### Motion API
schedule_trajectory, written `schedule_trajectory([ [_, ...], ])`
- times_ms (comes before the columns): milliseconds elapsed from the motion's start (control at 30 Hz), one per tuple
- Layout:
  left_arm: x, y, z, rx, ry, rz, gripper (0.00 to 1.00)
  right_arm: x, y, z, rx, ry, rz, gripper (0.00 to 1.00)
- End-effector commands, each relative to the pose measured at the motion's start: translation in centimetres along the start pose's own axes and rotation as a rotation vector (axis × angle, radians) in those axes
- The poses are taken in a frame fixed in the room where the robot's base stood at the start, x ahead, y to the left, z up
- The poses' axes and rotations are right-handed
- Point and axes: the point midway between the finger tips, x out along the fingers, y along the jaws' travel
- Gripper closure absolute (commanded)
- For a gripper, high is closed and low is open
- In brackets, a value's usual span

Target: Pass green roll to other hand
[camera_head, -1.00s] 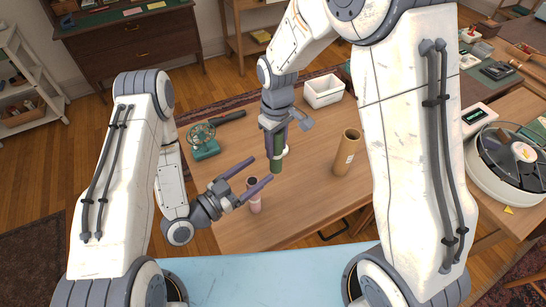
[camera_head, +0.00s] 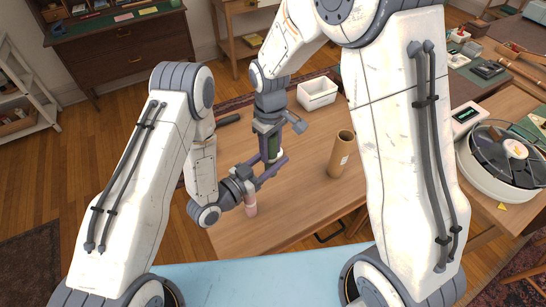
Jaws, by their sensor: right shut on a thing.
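The green roll (camera_head: 273,146) hangs upright above the wooden table, with a pale band near its lower end. My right gripper (camera_head: 270,134) points down and is shut on its upper part. My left gripper (camera_head: 271,160) comes in from the left at the roll's lower end. Its two purple fingers are spread, one on each side of the roll in this view. I cannot tell whether they touch it. The roll's top is hidden by the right gripper and its bottom partly by the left fingers.
A pink cylinder (camera_head: 250,205) stands just below my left gripper. A brown cardboard tube (camera_head: 341,154) stands to the right, and a white bin (camera_head: 317,93) at the back. The table (camera_head: 290,215) is clear in front.

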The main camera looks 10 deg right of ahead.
Motion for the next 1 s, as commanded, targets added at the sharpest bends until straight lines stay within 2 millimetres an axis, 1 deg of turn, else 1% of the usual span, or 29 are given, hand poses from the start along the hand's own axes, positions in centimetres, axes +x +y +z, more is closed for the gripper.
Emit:
schedule_trajectory([
  [33,0.0,0.1,0.0,-0.001,0.001,0.004,0.74,0.0,0.0,-0.1,0.0,0.005,0.001,1.0],
  [67,0.0,0.1,0.0,-0.001,0.001,0.005,0.86,0.0,0.0,-0.2,0.0,0.006,0.002,1.0],
  [100,0.0,0.2,0.0,-0.001,0.001,0.006,1.0,0.0,0.0,-0.2,0.0,0.007,0.002,1.0],
  [167,0.0,0.2,-0.1,-0.002,0.002,0.007,1.0,-0.1,0.1,-0.3,0.0,0.009,0.002,1.0],
  [200,0.0,0.2,-0.1,-0.002,0.003,0.008,1.0,-0.1,0.1,-0.3,0.0,0.01,0.003,0.49],
  [267,0.0,0.2,-0.1,-0.001,0.002,0.007,1.0,-0.1,0.1,-0.3,0.0,0.009,0.003,0.26],
  [300,0.0,0.2,-0.1,-0.001,0.002,0.007,1.0,-0.1,0.1,-0.3,0.0,0.009,0.003,0.21],
  [633,0.0,0.1,0.0,-0.001,0.001,0.005,1.0,-0.1,0.1,-0.2,0.0,0.006,0.002,0.21],
  [733,0.0,0.1,0.0,-0.001,0.001,0.004,1.0,-0.7,0.1,-0.2,0.0,0.008,0.003,0.21],
  [867,0.0,0.1,0.0,-0.001,0.001,0.004,1.0,-2.7,0.1,-0.3,0.0,0.011,0.004,0.21],
  [1000,0.0,0.1,0.0,-0.001,0.001,0.004,1.0,-5.7,0.1,-0.3,0.0,0.013,0.004,0.21],
])
